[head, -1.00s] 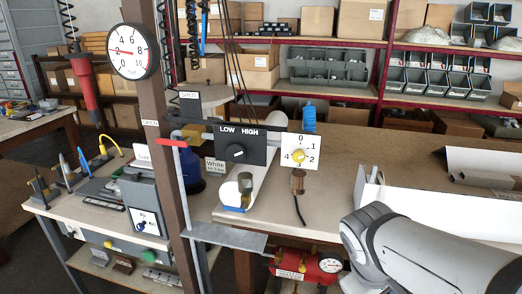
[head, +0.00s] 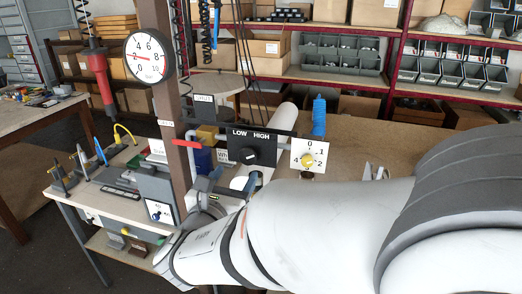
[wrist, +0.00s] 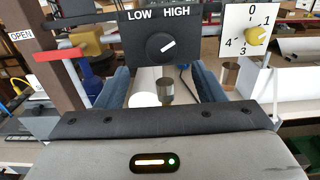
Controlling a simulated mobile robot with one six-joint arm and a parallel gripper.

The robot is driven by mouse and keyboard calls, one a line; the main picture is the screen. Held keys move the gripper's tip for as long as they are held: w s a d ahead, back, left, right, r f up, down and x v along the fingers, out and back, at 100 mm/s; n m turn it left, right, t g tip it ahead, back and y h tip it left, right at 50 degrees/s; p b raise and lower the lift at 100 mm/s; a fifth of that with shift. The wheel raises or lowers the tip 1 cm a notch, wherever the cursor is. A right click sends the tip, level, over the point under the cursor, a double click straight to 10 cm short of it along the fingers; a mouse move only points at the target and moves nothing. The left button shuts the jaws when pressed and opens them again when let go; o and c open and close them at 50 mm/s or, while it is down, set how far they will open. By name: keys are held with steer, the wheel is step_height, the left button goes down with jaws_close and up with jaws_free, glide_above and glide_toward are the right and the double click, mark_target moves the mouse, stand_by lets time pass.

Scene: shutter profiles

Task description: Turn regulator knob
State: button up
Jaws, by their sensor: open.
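A black panel marked LOW and HIGH carries a round black knob (head: 250,156), its white pointer slanting up right; it also shows in the wrist view (wrist: 160,47). To its right, a white plate numbered 0 to 4 carries a yellow knob (head: 308,160), seen too in the wrist view (wrist: 257,36). I cannot tell which one is the regulator knob. My gripper (wrist: 162,86) is open, its two blue-grey fingers apart below the black panel. A small metal cylinder (wrist: 166,91) shows between the fingers; I cannot tell how far beyond. No contact with either knob shows.
A brown post bears a round gauge (head: 149,55), with a red-handled lever (head: 186,142) beside the post. A blue fitting (head: 319,115) stands behind the white plate. A bench with tools lies left. My arm hides the area below the panels.

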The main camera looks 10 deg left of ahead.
mark_target(247, 160)
steer(key=w, duration=0.4)
steer(key=w+p, duration=0.1)
steer(key=w, duration=0.1)
steer(key=shift+w+d, duration=0.15)
steer(key=shift+d, duration=0.15)
steer(key=c, duration=0.9)
steer(key=shift+c, duration=0.2)
steer(key=shift+f+m+b, duration=0.2)
steer(key=shift+m+b, duration=0.1)
steer(key=shift+b, duration=0.2)
